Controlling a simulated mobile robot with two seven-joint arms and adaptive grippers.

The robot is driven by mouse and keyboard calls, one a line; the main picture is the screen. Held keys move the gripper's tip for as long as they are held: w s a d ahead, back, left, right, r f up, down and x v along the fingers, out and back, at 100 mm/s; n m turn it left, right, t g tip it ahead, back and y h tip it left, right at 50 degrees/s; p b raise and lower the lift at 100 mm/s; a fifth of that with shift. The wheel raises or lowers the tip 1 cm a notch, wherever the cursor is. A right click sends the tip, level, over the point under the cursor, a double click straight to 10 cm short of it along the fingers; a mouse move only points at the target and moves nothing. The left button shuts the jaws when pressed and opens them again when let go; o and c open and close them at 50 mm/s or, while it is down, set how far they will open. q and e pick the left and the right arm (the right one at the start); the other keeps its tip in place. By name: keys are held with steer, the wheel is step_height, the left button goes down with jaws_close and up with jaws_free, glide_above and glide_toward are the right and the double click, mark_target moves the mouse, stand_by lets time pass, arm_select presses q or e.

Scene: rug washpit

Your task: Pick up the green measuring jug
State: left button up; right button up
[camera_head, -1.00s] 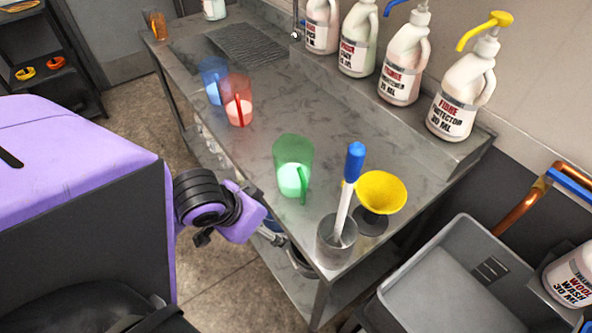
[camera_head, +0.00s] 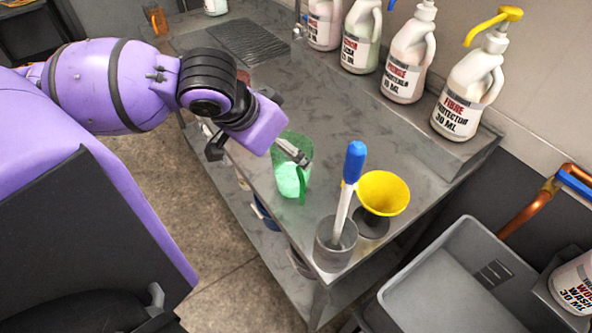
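The green measuring jug (camera_head: 291,178) stands upright on the steel bench, translucent, with a pale green fill low inside and its handle toward the front right. My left gripper (camera_head: 293,152) reaches in from the left at the jug's upper part. Its grey finger part overlaps the rim in the picture. I cannot tell whether it touches the jug or whether the fingers are apart. My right gripper is not in view.
A grey pot (camera_head: 335,245) with a blue-handled tool (camera_head: 351,180) and a yellow funnel (camera_head: 382,193) stand close, right of the jug. Several white pump bottles (camera_head: 469,85) line the back. A grey basin (camera_head: 455,285) is at the lower right.

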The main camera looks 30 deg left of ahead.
mark_target(295, 175)
arm_select(q)
steer(key=x, duration=0.4)
steer(key=shift+w+r+b, duration=0.1)
steer(key=shift+b, duration=0.3)
steer(key=shift+r, duration=0.1)
steer(key=c, duration=1.9)
